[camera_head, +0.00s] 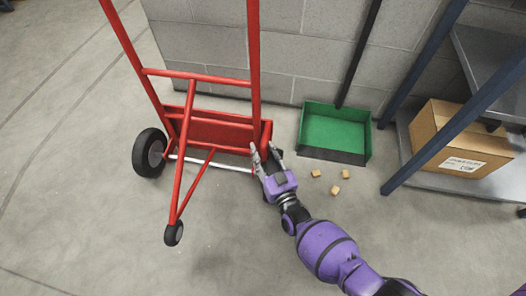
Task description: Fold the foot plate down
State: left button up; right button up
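A red hand truck (254,45) stands upright near the block wall. Its red foot plate (212,131) shows as a wide panel low between the uprights, and it looks folded up against the frame. My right gripper (267,153) is at the lower right end of the plate, beside the foot of the right upright. Its two fingers are spread apart, with red metal showing near and between the tips. I cannot tell whether they touch it. My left gripper is not in view.
A green dustpan (335,132) lies against the wall, with several small tan blocks (335,190) on the floor before it. A shelf with blue posts (440,125) and a cardboard box (458,140) stands at right. The floor at left and front is clear.

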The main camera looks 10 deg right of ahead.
aim_at(260, 133)
jog(key=shift+w, duration=0.25)
grip_shut()
jog(key=shift+w+d+r+m+g+p, duration=0.2)
jog(key=shift+w+r+p, duration=0.1)
jog(key=shift+w+p, duration=0.2)
jog(key=shift+w+d+r+m+g+p, duration=0.1)
jog(key=shift+w+r+g+p, duration=0.15)
jog(key=shift+w+p, duration=0.25)
jog(key=shift+w, duration=0.3)
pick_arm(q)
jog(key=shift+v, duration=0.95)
pick_arm(e)
jog(key=shift+w+d+f, duration=0.1)
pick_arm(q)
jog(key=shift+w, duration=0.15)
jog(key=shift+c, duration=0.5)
